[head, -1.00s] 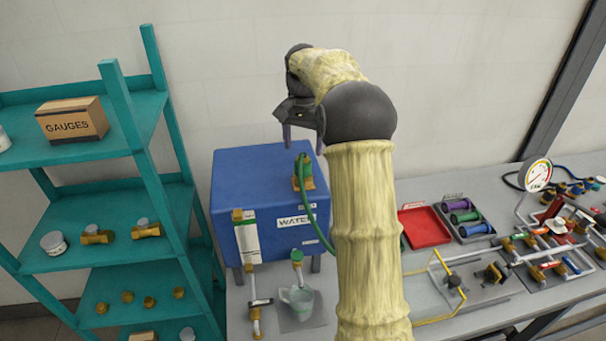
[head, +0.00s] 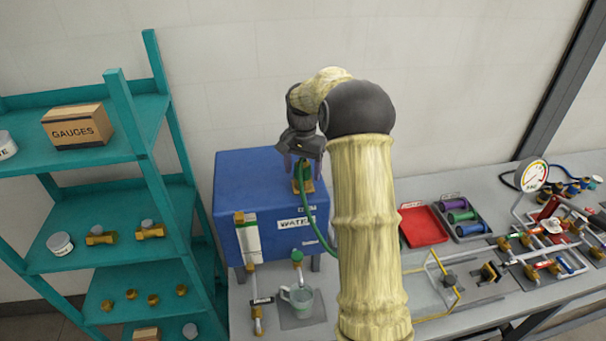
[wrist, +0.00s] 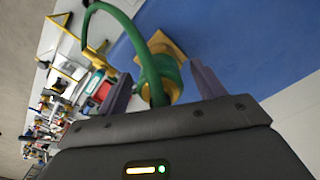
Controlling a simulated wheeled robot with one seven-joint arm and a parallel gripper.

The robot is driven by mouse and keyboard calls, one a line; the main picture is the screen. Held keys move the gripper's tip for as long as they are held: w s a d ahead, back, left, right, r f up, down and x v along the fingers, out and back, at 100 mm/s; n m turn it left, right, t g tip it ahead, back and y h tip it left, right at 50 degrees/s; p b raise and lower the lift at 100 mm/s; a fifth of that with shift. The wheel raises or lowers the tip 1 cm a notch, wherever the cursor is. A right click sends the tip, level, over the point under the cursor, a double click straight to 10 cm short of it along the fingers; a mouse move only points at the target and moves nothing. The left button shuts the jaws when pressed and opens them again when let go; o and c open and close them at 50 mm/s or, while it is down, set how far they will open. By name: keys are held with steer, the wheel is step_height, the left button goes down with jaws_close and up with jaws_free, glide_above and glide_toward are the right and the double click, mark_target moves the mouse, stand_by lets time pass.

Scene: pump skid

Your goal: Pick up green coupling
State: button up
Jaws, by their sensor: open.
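The green coupling (head: 300,167) sits on a brass fitting (head: 307,186) on top of the blue water tank (head: 240,180). A green hose (head: 318,226) runs from it down the tank's front. My gripper (head: 302,171) is right above the coupling, pointing down, its fingers open. In the wrist view, the coupling (wrist: 168,82) lies between the two spread fingers of my gripper (wrist: 162,86), with the brass fitting (wrist: 163,45) beyond it. I cannot tell whether either finger touches the coupling. My wrist hides part of its top in the head view.
A teal shelf (head: 125,110) with a gauges box and brass fittings stands at the left. A glass jug (head: 298,298) stands below the tank. On the bench are a red tray (head: 424,227), a tray of spools (head: 462,216) and pipework with a gauge (head: 532,175).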

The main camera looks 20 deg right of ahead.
stand_by(0.5)
steer(key=c, duration=1.2)
step_height(320, 180, up, 10)
steer(key=b, duration=0.3)
steer(key=shift+d, duration=0.1)
